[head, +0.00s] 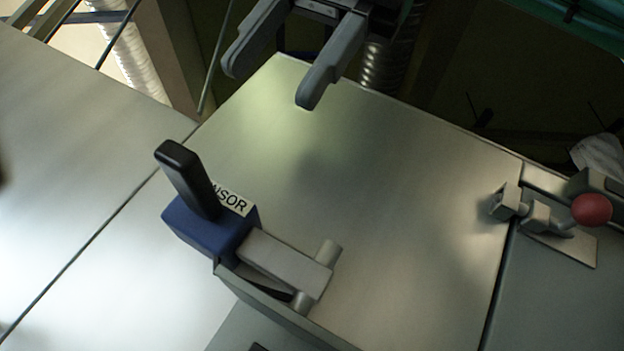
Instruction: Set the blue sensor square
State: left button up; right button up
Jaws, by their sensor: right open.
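The blue sensor (208,232) sits at the left front edge of a metal panel. It has a black upright handle (187,178) that leans to the upper left, and a label of which "NSOR" shows. A grey arm (275,262) with a short cylinder at its end reaches from the blue body toward the lower right, turned askew to the panel edges. My right gripper (272,75) is at the top of the view, above the far edge of the panel. Its two grey fingers are apart with nothing between them. My left gripper is not in view.
The metal panel (390,190) is bare in its middle. A clamp with a red knob (591,210) stands at its right edge. Another flat metal surface (70,170) lies to the left, across a narrow seam. Ribbed hoses (135,60) and dark framing are behind.

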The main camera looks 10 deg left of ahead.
jog(key=shift+p+v, duration=0.4)
jog(key=shift+v, duration=1.5)
